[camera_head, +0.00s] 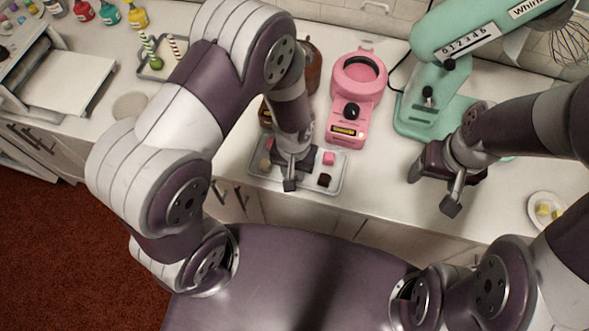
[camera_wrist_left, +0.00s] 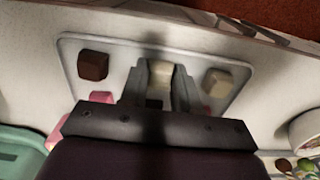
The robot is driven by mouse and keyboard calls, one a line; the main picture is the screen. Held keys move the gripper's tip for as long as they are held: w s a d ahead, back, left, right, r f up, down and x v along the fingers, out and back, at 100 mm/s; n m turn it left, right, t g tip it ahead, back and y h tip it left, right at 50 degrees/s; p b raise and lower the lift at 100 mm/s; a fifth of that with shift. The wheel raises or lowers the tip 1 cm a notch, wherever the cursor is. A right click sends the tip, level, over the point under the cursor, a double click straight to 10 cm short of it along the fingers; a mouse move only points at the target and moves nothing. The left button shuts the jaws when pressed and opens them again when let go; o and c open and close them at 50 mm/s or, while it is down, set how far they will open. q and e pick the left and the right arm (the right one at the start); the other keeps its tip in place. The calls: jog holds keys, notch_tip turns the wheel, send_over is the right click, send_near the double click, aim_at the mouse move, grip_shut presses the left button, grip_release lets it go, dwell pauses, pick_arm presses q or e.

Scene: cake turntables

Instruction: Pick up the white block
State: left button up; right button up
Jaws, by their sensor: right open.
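A white block (camera_wrist_left: 160,74) lies between the two fingers of my left gripper (camera_wrist_left: 158,88) in the left wrist view. The fingers are on both sides of it; I cannot tell whether they press on it. In the head view my left gripper (camera_head: 290,182) points down over the tray (camera_head: 309,188) and hides the white block. My right gripper (camera_head: 433,188) is open and empty above the counter, right of the tray.
On the tray are a dark brown block (camera_wrist_left: 93,65), a beige block (camera_wrist_left: 217,82) and a pink block (camera_head: 329,158). A pink appliance (camera_head: 358,90) and a green mixer (camera_head: 432,95) stand behind. A plate with yellow pieces (camera_head: 546,208) is at right.

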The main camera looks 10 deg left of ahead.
pick_arm(q)
jog(key=shift+a, duration=0.1)
jog(key=shift+r, duration=0.3)
jog(key=r, duration=0.2)
jog(key=r+b, duration=0.1)
jog(key=shift+s+d+r, duration=0.1)
jog(key=shift+d+r, duration=0.25)
jog(key=shift+r, duration=0.05)
jog(key=s+d+r, duration=0.2)
jog(key=d, duration=0.1)
jog(key=s+d+r+b, duration=0.1)
jog(key=s+d+r, duration=0.1)
jog(key=d, duration=0.1)
jog(key=s+d+r, duration=0.2)
jog(key=d, duration=0.1)
jog(key=shift+d+r, duration=0.15)
jog(key=shift+r, duration=0.2)
